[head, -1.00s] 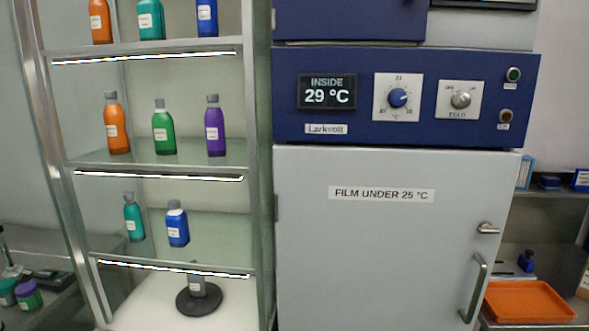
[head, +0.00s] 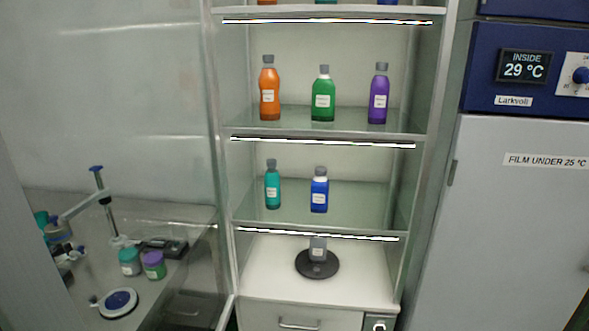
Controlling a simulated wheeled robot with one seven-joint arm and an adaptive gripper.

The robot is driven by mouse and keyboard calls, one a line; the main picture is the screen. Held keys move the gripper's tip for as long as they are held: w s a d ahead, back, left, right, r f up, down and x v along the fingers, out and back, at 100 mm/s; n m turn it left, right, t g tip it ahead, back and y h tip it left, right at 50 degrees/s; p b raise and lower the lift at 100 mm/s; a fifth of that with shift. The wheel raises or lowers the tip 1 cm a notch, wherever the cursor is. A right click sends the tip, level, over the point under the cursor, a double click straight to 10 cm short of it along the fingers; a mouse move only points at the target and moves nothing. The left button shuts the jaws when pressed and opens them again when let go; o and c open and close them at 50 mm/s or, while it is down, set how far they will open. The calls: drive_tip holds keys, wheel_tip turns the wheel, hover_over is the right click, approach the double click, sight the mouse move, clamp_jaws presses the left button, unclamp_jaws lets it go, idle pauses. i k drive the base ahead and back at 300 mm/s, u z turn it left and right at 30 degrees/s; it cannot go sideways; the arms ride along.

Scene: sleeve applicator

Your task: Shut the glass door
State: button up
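The glass door (head: 130,100) stands open, swung out to the left of the lit cabinet. Its pane is clear with faint light streaks, and a bench shows through it. A grey upright strip at the far left looks like its outer frame edge; I cannot see a handle clearly. The cabinet (head: 418,180) has an open front, with glass shelves holding orange, green, purple, teal and blue bottles. A grey-capped bottle stands on a black round disc (head: 317,264) on the white bottom. My gripper is not in view.
A drawer with a handle (head: 300,324) and a lock is below the cabinet. A grey and blue Larkvolt unit (head: 500,220) stands at the right. Through the glass, a bench (head: 190,225) holds jars, a stand and a round dish.

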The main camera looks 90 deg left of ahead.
sight(34, 296)
drive_tip(key=k, duration=1.45)
drive_tip(key=u, duration=0.9)
drive_tip(key=k, duration=1.3)
drive_tip(key=u, duration=1.05)
